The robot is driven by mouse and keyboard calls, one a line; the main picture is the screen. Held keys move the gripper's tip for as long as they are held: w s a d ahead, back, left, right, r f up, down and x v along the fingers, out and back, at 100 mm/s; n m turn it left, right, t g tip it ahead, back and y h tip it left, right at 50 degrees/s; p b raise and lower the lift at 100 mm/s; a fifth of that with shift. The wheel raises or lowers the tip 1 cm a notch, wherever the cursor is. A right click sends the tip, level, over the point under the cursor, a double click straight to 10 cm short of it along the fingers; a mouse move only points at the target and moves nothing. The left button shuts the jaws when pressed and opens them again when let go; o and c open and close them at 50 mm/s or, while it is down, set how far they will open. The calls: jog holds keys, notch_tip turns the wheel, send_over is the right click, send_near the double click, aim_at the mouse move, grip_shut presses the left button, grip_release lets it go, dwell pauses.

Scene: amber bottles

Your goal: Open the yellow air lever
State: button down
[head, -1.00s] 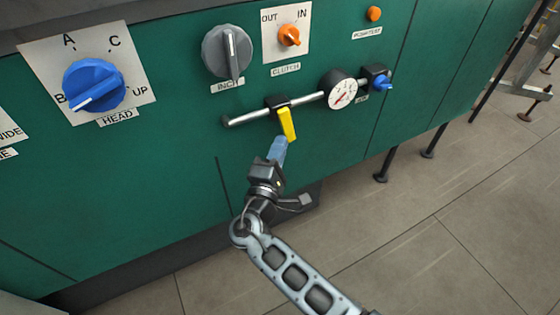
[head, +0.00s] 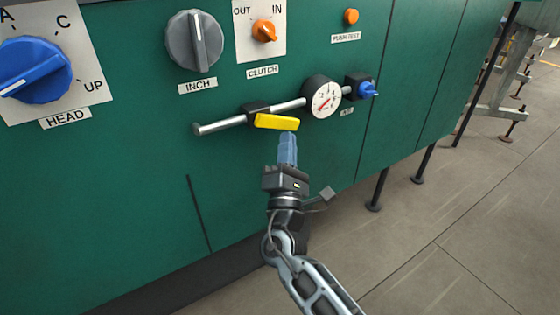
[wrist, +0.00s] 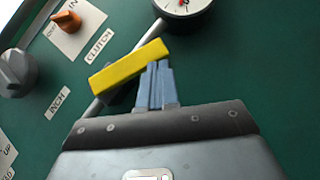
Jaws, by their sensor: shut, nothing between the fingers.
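The yellow air lever (head: 276,122) sits on a black valve body (head: 256,111) on the metal pipe of the green panel. It lies nearly along the pipe, pointing right in the head view. My gripper (head: 288,137) is shut and empty, its blue fingertips just below the lever's right end. In the wrist view the lever (wrist: 128,66) crosses in front of the closed fingertips (wrist: 157,68), touching or very close; I cannot tell which.
A pressure gauge (head: 324,97) and a small blue knob (head: 367,89) are to the right on the same pipe (head: 218,124). Above are the grey INCH knob (head: 194,40) and orange CLUTCH knob (head: 264,31).

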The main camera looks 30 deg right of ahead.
aim_at(297, 125)
jog(key=shift+d+r+b, duration=0.7)
jog(key=shift+d+r, duration=0.35)
jog(key=shift+r, duration=0.05)
jog(key=s+f+b, duration=0.4)
jog(key=s+f, duration=0.3)
jog(key=f, duration=0.4)
dwell(0.4)
dwell(0.4)
